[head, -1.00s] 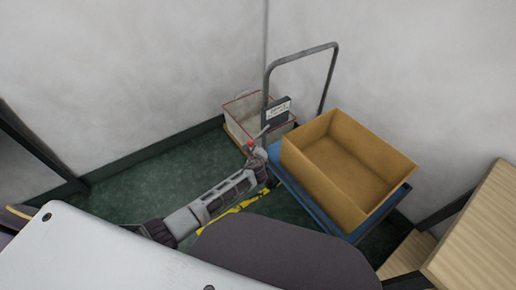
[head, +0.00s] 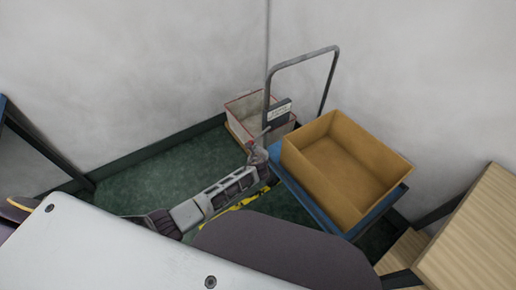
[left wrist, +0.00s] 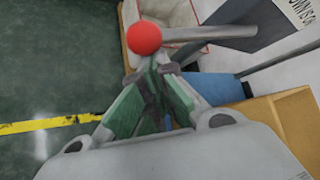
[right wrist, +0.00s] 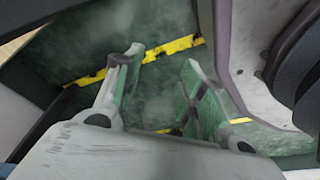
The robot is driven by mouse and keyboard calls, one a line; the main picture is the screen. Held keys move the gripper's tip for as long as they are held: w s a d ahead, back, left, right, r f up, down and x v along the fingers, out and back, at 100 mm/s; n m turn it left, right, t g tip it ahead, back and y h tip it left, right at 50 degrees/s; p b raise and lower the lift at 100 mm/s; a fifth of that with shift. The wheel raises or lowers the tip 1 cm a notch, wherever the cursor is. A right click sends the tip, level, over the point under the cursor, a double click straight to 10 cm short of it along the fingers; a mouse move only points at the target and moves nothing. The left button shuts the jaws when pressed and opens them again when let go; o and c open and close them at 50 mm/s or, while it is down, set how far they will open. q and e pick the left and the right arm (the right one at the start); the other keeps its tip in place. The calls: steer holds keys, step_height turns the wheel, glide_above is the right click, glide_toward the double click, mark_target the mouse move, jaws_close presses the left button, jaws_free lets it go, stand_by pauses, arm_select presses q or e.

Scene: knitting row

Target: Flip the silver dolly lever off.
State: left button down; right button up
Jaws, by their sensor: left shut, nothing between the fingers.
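The dolly has a blue deck (head: 311,205) and a grey tube handle (head: 300,56) in the head view. Its silver lever (left wrist: 212,33) runs across the top of the left wrist view and ends in a red ball knob (left wrist: 145,38). My left gripper (left wrist: 155,66) is shut and empty, its fingertips just below the knob in that view; I cannot tell whether they touch. In the head view my left gripper (head: 257,153) is by the dolly's left side and the lever is hard to make out. My right gripper (right wrist: 160,62) is open and empty above the green floor.
A cardboard box (head: 345,165) sits on the dolly deck. A small labelled plate (head: 279,111) is on the handle's left post. A white bin (head: 245,108) stands behind, near the wall corner. Wooden furniture (head: 475,235) is at the right. Green floor (head: 150,180) is clear at the left.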

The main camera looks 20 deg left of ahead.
arm_select(q)
steer(key=shift+s+a+r+m+g+y+p, duration=0.25)
steer(key=shift+r+p, duration=0.5)
steer(key=shift+p, duration=0.95)
steer(key=shift+s+a+r+m+g+y+p, duration=0.15)
steer(key=shift+r+g+p, duration=0.4)
steer(key=shift+p, duration=1.2)
steer(key=shift+s+a+r+m+g+y+p, duration=0.1)
steer(key=shift+s+r+m+g+p, duration=0.15)
steer(key=shift+r+p, duration=1.05)
arm_select(e)
steer(key=s+d, duration=0.3)
steer(key=s, duration=0.5)
steer(key=s+d+f+g, duration=0.1)
steer(key=s+d, duration=0.3)
steer(key=s, duration=0.4)
steer(key=shift+s+d+f+h+p, duration=0.15)
steer(key=shift+d+h+p, duration=0.1)
steer(key=shift+h+p, duration=0.15)
arm_select(q)
steer(key=shift+w+f, duration=0.1)
steer(key=shift+f, duration=0.35)
arm_select(e)
steer(key=shift+s+a, duration=0.1)
